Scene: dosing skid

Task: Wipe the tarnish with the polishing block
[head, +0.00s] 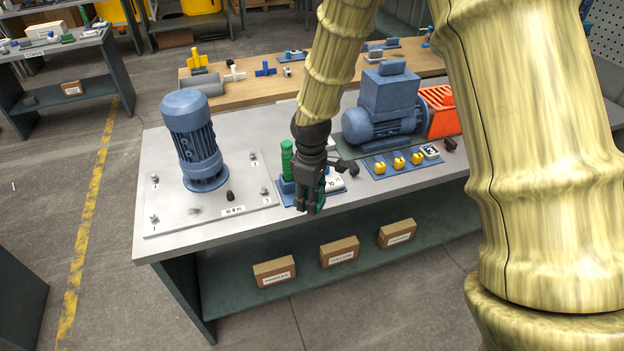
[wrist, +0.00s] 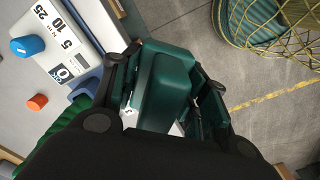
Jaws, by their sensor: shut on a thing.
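My gripper (head: 311,203) is shut on a dark teal block, the polishing block (wrist: 162,88), which shows between the fingers in the wrist view. In the head view the fingers hide most of the block. They hang at the bench's front edge, just in front of a blue holder. A small grey-green smudge, which looks like the tarnish (head: 195,211), lies on the pale metal plate (head: 165,222) in front of the upright blue motor. My gripper is to the right of the smudge and apart from it.
The upright blue motor (head: 192,135), several studs and a black knob (head: 230,196) stand on the plate. A green-handled item (head: 287,160) stands beside my gripper. A larger blue machine (head: 385,110) is behind right. Boxes (head: 273,272) sit on the lower shelf.

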